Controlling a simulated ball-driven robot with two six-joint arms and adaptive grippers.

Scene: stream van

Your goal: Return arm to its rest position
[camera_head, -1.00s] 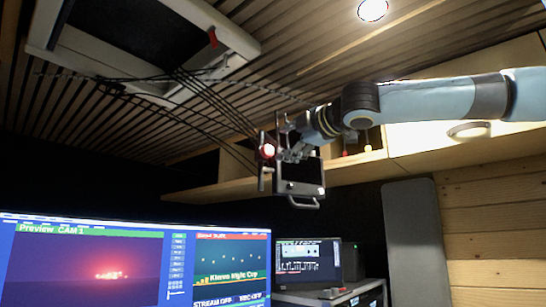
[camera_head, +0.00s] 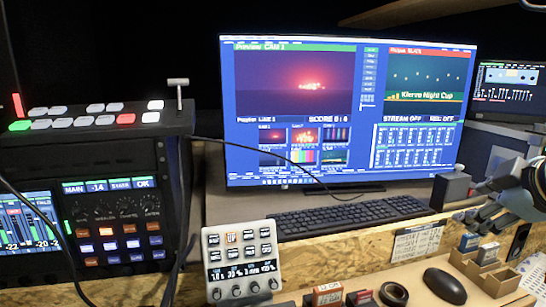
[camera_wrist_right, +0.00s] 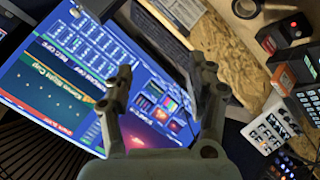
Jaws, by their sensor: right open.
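My right gripper (camera_head: 462,196) is at the right edge of the head view, in front of the desk's right part. Its blue-grey arm comes in from the right. In the right wrist view the gripper (camera_wrist_right: 162,70) has its two fingers spread apart, with nothing between them. The monitor and keyboard show beyond the fingers. The left gripper is in neither view.
A large monitor (camera_head: 300,130) and black keyboard (camera_head: 345,215) fill the middle of the desk. A switcher panel (camera_head: 90,120) stands left, a white button pad (camera_head: 240,258) in front. A mouse (camera_head: 444,286) and small wooden tray (camera_head: 490,270) lie below the gripper.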

